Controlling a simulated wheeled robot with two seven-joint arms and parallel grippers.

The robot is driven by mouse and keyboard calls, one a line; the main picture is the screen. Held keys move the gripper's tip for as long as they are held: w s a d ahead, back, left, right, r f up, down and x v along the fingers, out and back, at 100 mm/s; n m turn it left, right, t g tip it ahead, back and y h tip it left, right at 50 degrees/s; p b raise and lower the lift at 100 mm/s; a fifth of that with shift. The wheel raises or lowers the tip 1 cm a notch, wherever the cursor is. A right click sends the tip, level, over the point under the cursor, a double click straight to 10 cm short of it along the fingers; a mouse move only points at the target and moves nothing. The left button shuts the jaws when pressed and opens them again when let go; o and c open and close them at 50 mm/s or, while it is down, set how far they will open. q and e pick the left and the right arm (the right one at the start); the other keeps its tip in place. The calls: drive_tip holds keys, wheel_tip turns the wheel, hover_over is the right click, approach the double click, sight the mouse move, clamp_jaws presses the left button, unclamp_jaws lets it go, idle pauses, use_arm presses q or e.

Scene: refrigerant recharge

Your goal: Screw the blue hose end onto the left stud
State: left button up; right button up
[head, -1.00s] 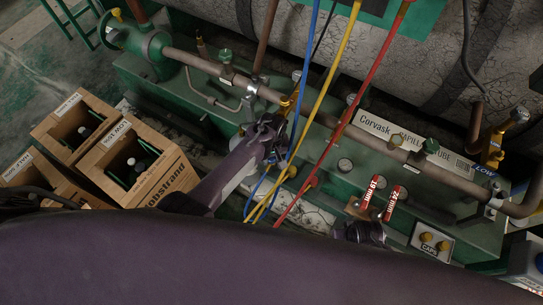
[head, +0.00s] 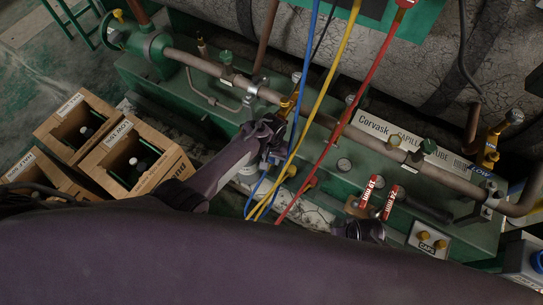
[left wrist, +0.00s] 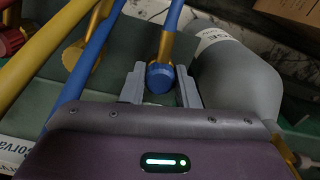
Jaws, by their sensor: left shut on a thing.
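My left gripper (head: 272,127) reaches in from the left over the green manifold base. In the left wrist view its two grey fingers (left wrist: 160,90) are shut on the blue hose end (left wrist: 160,77), a ribbed blue nut below a brass fitting. The blue hose (left wrist: 173,15) leads up from it; in the head view the blue hose (head: 305,90) hangs in front of the pipe. A brass valve (head: 287,105) stands on the pipe just beyond the gripper. I cannot make out the left stud clearly.
The yellow hose (head: 328,90) and red hose (head: 365,80) hang close to the right of the gripper. A grey bottle (left wrist: 235,75) stands right of the fingers. Wrenches marked 19 mm (head: 371,190) and 24 mm (head: 391,202) and a caps tray (head: 431,241) lie at right. Open crates (head: 130,160) stand left.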

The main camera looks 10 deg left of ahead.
use_arm(q)
drive_tip(key=m, duration=0.2)
drive_tip(key=shift+a+m, duration=0.1)
drive_tip(key=shift+m, duration=0.2)
drive_tip(key=o, duration=0.5)
drive_tip(key=shift+m, duration=0.5)
drive_tip(key=o, duration=0.5)
